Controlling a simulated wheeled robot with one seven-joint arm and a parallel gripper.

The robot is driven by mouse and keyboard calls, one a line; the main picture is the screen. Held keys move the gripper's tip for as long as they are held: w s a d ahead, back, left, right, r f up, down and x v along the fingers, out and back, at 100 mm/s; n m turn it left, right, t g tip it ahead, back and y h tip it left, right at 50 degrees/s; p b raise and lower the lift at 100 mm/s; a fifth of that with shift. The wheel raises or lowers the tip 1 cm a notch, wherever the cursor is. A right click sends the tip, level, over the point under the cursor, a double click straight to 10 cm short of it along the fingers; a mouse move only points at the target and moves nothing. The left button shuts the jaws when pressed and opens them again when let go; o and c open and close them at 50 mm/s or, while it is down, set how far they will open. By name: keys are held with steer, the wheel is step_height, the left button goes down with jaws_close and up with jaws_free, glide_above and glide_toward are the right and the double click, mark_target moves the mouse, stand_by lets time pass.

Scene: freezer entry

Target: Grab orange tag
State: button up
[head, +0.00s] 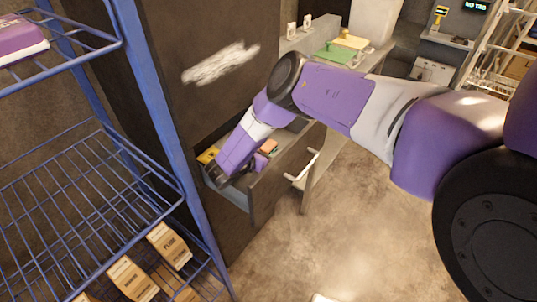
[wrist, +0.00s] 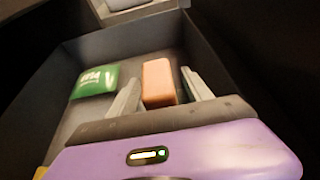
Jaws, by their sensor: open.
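The orange tag (wrist: 158,82) is a small block-like piece on the drawer floor. In the wrist view it shows between the two fingers of my gripper (wrist: 160,76), with the fingers apart on its left and right. Its near end is hidden behind the gripper, and I cannot tell whether a finger touches it. In the head view the orange tag (head: 269,146) shows inside the open drawer, beside my purple hand. My fingertips are hidden in that view.
A green tag (wrist: 95,82) lies left of the orange one. A yellow piece (head: 207,155) is at the drawer's left end. The drawer (head: 285,175) has grey walls and a front handle (head: 303,166). A blue wire rack (head: 150,110) stands close on the left.

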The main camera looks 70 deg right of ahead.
steer(key=shift+s+d+f, duration=0.2)
steer(key=shift+d+f, duration=0.1)
steer(key=shift+d, duration=0.3)
jaws_close()
steer(key=shift+r, duration=0.1)
